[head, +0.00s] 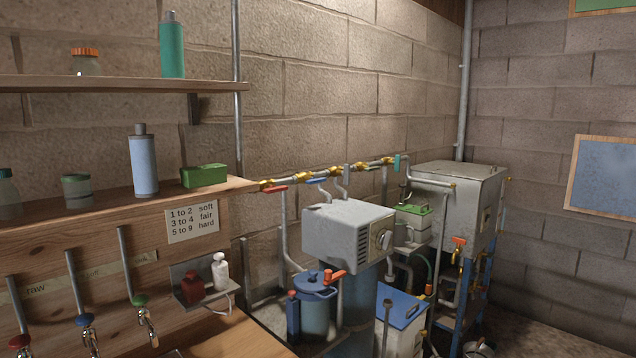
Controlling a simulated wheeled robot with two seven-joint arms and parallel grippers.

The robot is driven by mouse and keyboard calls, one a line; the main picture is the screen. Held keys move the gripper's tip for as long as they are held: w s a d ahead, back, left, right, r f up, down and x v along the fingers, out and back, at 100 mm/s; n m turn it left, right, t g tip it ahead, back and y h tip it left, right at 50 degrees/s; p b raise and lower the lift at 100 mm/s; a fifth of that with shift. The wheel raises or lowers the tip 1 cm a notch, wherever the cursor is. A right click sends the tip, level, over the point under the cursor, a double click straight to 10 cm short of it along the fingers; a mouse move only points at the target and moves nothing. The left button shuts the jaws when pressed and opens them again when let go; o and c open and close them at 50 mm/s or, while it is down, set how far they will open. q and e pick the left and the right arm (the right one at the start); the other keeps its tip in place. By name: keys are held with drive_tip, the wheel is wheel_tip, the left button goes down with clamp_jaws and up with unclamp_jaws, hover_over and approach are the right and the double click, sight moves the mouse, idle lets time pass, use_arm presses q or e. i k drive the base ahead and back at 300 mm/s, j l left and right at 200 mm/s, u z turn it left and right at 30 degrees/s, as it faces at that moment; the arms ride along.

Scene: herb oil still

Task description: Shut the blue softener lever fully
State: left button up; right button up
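A pipe (345,171) with brass valves runs along the block wall above the machines. A blue lever (317,181) sits on it, lying roughly along the pipe; I cannot tell from here whether its valve is open or shut. A red lever (275,189) is on the pipe to its left, and a teal lever (397,163) stands upright at the right end. No label shows which is the softener lever. Neither of my grippers is in view.
A grey box unit with a dial (345,235) stands below the pipe, with a blue lidded pot (315,308) in front. A large metal tank (462,190) is at right. A wooden bench with taps (143,318) and a shelf (130,84) occupy the left.

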sight(313, 180)
drive_tip(key=i+l, duration=0.2)
drive_tip(key=i+l+u, duration=0.1)
drive_tip(key=l, duration=0.3)
drive_tip(key=i+l+u, duration=0.1)
drive_tip(key=i+l, duration=0.3)
drive_tip(key=l, duration=0.25)
drive_tip(key=i+l+u, duration=0.1)
drive_tip(key=l, duration=0.25)
drive_tip(key=i, duration=0.05)
